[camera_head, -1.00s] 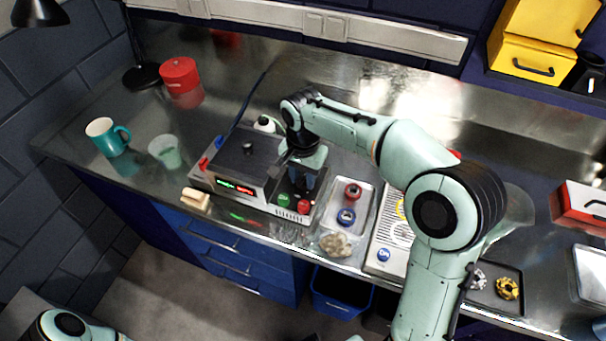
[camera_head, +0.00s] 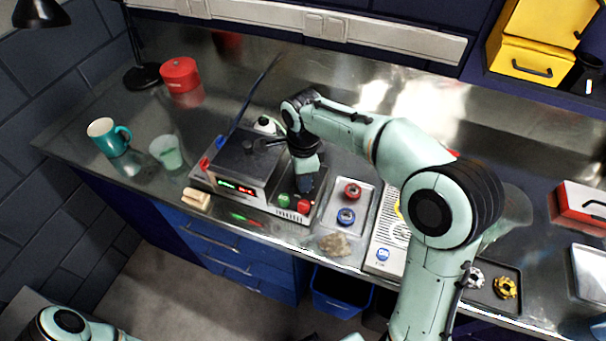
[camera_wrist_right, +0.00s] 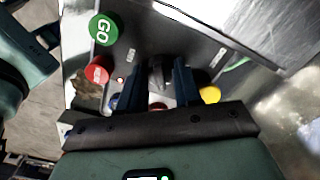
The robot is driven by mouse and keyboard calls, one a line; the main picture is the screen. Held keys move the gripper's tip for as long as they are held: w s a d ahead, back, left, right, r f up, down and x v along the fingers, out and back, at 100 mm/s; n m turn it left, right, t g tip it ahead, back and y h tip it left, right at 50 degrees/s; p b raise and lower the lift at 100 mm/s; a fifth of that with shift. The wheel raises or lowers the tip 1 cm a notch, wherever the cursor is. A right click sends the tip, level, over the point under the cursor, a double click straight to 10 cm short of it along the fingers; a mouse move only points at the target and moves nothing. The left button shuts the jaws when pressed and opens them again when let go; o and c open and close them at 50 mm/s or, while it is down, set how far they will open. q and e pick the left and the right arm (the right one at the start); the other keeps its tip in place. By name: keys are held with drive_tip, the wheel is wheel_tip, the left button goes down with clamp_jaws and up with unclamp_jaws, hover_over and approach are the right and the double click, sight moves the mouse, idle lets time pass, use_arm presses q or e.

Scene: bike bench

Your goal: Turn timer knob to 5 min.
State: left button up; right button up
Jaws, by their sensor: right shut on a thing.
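The bench device (camera_head: 240,165) is a grey box with a dark top and a lit red and green display on its front. A green button (camera_head: 284,200) and a red button (camera_head: 304,205) sit on its lower right panel. The wrist view shows the green GO button (camera_wrist_right: 103,29) and the red button (camera_wrist_right: 97,71). My right gripper (camera_head: 306,186) points down at this panel behind the buttons. In the wrist view, its fingers (camera_wrist_right: 159,82) are shut on the dark timer knob (camera_wrist_right: 157,70). The knob's scale cannot be read. My left gripper is out of view.
A tray with red and blue rings (camera_head: 346,217) lies just right of the device. A teal mug (camera_head: 107,137), a pale green cup (camera_head: 167,152) and a red tin (camera_head: 180,74) stand to the left. A tan block (camera_head: 196,198) lies by the front edge.

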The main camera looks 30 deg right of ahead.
drive_tip(key=m, duration=0.3)
drive_tip(key=shift+m, duration=2.2)
drive_tip(key=o, duration=1)
drive_tip(key=shift+o, duration=0.2)
